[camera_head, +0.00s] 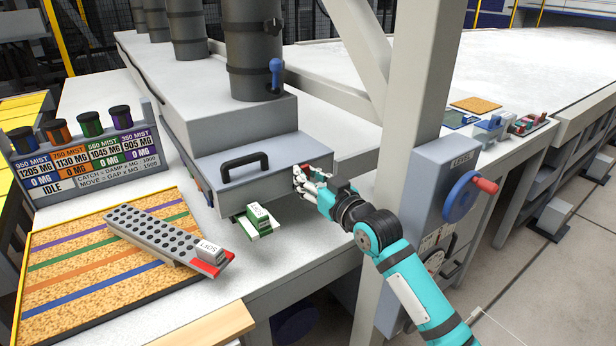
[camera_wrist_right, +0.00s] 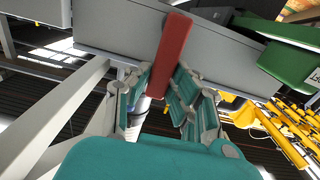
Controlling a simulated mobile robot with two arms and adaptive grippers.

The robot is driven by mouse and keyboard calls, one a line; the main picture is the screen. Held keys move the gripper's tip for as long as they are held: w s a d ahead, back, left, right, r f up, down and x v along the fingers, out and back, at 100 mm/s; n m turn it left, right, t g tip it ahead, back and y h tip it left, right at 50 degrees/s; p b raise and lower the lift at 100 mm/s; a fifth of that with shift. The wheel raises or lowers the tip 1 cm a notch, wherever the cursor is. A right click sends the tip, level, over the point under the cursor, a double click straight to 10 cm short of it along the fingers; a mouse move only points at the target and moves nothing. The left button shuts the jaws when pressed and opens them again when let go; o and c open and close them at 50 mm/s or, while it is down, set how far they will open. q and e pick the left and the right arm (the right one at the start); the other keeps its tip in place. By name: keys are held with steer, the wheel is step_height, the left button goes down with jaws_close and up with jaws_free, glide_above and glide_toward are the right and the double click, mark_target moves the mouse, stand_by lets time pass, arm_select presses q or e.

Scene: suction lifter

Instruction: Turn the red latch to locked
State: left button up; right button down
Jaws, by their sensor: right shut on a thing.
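The red latch (camera_wrist_right: 173,50) is a flat red bar on the grey box in the right wrist view. My right gripper (camera_wrist_right: 160,92) is shut on it, with its jointed fingers on both sides of the bar. In the head view my right gripper (camera_head: 308,181) is at the right end of the grey box's front (camera_head: 270,178). There the fingers cover most of the latch, and only a small bit of red shows. I cannot tell the latch's locked position from these views. My left gripper is not in view.
A perforated grey bar (camera_head: 150,234) lies across the striped cork board (camera_head: 60,285). A grey post (camera_head: 420,90) and blue handwheel (camera_head: 461,197) stand close to my right arm.

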steer(key=c, duration=1.2)
jaws_free()
steer(key=shift+o, duration=0.2)
steer(key=shift+s, duration=0.1)
steer(key=v, duration=1.2)
